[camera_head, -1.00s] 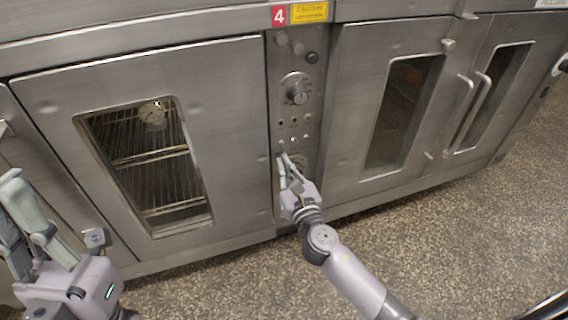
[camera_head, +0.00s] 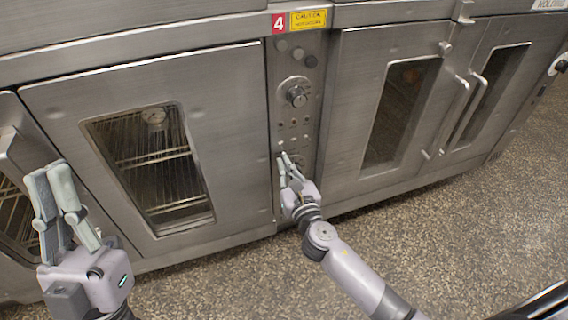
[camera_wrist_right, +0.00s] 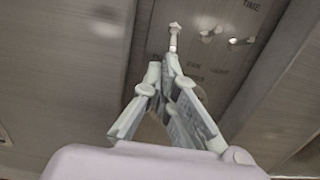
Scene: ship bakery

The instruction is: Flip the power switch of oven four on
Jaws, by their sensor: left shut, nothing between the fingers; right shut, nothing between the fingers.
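Oven four's steel control panel (camera_head: 312,122) stands under a red "4" label (camera_head: 279,22), between two oven doors. My right gripper (camera_head: 284,158) is shut and empty at the lower part of this panel. In the right wrist view, its closed fingertips (camera_wrist_right: 168,60) lie just below a small pale toggle switch (camera_wrist_right: 174,37). I cannot tell whether they touch it, nor which way it is set. Faint lettering shows around the fingers. My left gripper (camera_head: 50,170) is shut and empty, pointing up in front of the left doors, away from the panel.
A round dial (camera_head: 297,95) sits on the upper panel. To the left is a closed windowed door (camera_head: 240,120) with racks inside; to the right is another closed door (camera_head: 345,110). Long handles (camera_head: 456,115) stick out farther right. The speckled floor (camera_head: 450,240) is clear at right.

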